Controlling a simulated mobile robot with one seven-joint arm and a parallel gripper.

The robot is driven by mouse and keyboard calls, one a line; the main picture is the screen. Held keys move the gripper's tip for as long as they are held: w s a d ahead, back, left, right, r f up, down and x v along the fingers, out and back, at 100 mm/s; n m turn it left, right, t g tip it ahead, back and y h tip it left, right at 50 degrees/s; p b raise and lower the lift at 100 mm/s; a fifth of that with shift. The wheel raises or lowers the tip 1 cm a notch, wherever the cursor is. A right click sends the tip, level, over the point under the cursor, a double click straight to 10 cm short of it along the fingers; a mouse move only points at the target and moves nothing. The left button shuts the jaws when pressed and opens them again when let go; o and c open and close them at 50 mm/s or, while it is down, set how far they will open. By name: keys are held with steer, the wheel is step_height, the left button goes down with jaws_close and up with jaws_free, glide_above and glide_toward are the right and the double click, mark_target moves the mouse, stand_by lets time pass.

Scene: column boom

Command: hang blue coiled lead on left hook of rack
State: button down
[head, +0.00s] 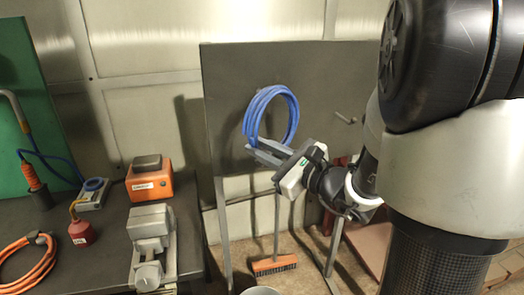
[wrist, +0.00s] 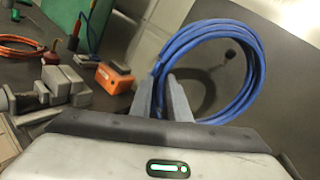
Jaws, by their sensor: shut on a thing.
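The blue coiled lead (head: 294,115) is a round bundle held upright before the dark rack panel (head: 225,75). My gripper (head: 256,149) is shut on its lower left part; the wrist view shows the fingers (wrist: 164,82) at the coil's left side (wrist: 157,68). In the wrist view a dark hook (wrist: 231,57) shows through the coil's opening, near its upper right. I cannot tell whether the coil is around the hook or in front of it. In the head view the right hook (head: 346,119) sticks out bare, and the left hook is mostly hidden by the coil.
A dark bench at the left carries an orange box (head: 149,180), a grey vise (head: 152,240), a red oil can (head: 81,232) and an orange coiled hose (head: 30,262). My arm covers the right side.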

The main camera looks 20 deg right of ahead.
steer(key=w+f, duration=0.2)
steer(key=w, duration=0.7)
steer(key=shift+w+b, duration=0.3)
steer(key=shift+b, duration=0.15)
stand_by(0.6)
stand_by(0.6)
steer(key=c, duration=1.6)
jaws_free()
steer(key=shift+w, duration=0.1)
steer(key=shift+f, duration=0.1)
